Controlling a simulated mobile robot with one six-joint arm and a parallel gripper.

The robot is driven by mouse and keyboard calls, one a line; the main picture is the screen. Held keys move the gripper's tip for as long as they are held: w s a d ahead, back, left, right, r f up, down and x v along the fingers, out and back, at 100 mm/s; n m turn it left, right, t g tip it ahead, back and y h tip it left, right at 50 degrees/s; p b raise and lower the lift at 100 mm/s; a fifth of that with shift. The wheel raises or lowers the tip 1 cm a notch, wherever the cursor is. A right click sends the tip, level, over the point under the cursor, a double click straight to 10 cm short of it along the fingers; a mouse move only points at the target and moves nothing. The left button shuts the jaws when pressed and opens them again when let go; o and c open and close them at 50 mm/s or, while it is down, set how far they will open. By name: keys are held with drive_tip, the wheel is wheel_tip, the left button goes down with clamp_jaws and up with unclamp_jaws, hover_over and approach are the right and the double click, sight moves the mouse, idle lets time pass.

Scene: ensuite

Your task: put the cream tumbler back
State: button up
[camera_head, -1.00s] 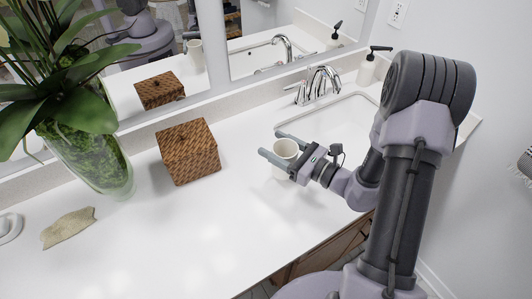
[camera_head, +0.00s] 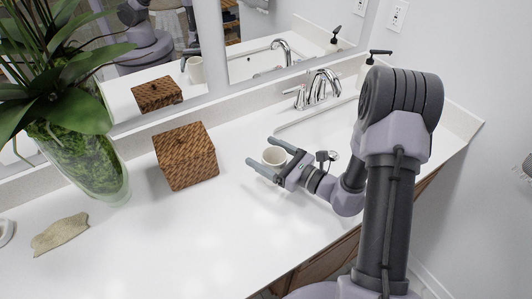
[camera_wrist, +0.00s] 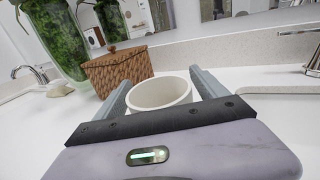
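The cream tumbler (camera_head: 274,156) is upright at the counter, right of the woven box and in front of the sink's left end. It appears to rest on the white countertop, though its base is partly hidden by my gripper. My gripper (camera_head: 262,152) reaches low from the right, with one finger on each side of the tumbler. The fingers look spread, with a narrow gap beside the cup. In the wrist view the tumbler (camera_wrist: 160,93) stands between the two fingers (camera_wrist: 163,80), its open rim facing up and its lower part hidden by the gripper body.
A brown woven box (camera_head: 186,156) stands left of the tumbler. A glass vase with a plant (camera_head: 85,160) and a driftwood-like piece (camera_head: 60,233) are farther left. The faucet (camera_head: 320,88), sink and soap dispenser (camera_head: 371,68) are behind. The front counter (camera_head: 200,240) is clear.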

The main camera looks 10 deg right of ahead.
sight(284, 163)
drive_tip(key=shift+s+d+r+p, duration=0.1)
drive_tip(key=shift+d+r+p, duration=0.05)
drive_tip(key=shift+r+p, duration=0.15)
drive_tip(key=p+v, duration=0.1)
drive_tip(key=v, duration=0.9)
drive_tip(key=shift+s+d+p, duration=0.25)
drive_tip(key=shift+d+p, duration=0.05)
drive_tip(key=shift+d, duration=0.05)
drive_tip(key=shift+s+d, duration=0.1)
drive_tip(key=shift+s, duration=0.2)
drive_tip(key=s+a+r+n+g, duration=0.95)
drive_tip(key=a+n+g, duration=0.25)
drive_tip(key=a+n, duration=0.2)
drive_tip(key=s+d+r+n+t+h, duration=0.4)
drive_tip(key=s+r+n+h, duration=0.3)
drive_tip(key=r+n+h, duration=0.1)
drive_tip(key=shift+s+n+h, duration=0.15)
drive_tip(key=shift+n+h, duration=0.65)
